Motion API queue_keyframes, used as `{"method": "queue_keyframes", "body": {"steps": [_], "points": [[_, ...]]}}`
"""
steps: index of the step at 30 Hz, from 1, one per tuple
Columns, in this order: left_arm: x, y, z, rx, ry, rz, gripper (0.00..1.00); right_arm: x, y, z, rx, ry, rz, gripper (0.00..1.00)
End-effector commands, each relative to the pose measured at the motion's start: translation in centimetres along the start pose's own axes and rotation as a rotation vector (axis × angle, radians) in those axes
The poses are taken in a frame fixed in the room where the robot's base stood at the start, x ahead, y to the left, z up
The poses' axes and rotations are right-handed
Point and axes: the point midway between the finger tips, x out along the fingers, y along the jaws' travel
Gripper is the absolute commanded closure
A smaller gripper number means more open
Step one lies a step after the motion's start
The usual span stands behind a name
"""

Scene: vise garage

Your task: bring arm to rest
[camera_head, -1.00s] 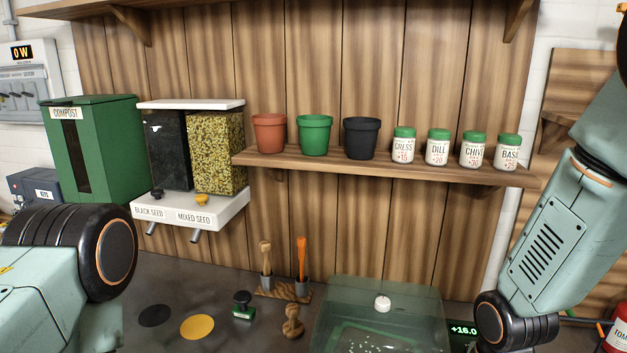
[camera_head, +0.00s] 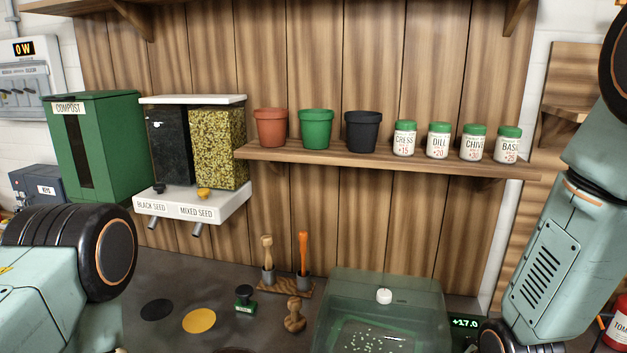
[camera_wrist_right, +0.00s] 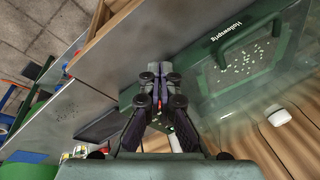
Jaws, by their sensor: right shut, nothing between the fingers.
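My right arm (camera_head: 560,250) comes down at the right of the head view, and its gripper is below the frame there. In the right wrist view my right gripper (camera_wrist_right: 160,75) is shut and empty. It is over the grey worktop edge beside the clear green-tinted box (camera_wrist_right: 195,90). My left arm (camera_head: 60,260) shows at the lower left of the head view; its gripper is out of the picture.
The clear box (camera_head: 420,290) with pale seeds inside stands at the front, with a display reading +17.0 beside it. Stamps (camera_head: 295,315) and tools in a wooden holder (camera_head: 285,287) stand left of it. Pots (camera_head: 316,130) and jars (camera_head: 438,140) line the shelf.

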Motion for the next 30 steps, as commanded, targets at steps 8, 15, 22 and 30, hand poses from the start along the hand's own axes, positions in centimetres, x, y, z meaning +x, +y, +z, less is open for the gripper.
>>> {"method": "queue_keyframes", "body": {"steps": [8,15,22,30], "points": [[5.1,0.0,0.0,0.0,-0.001,0.0,0.45,8.4,5.5,4.5,-0.498,0.024,-0.012,1.0],[9.7,-0.1,0.0,0.0,-0.001,0.0,0.45,15.1,12.7,9.9,-0.785,-0.019,0.04,1.0],[13.8,-0.1,0.0,0.0,-0.001,0.0,0.45,19.9,20.6,16.1,-0.812,-0.163,0.123,1.0],[15.5,-0.1,0.0,0.0,-0.001,0.0,0.45,21.8,24.3,19.3,-0.806,-0.252,0.165,1.0]]}}
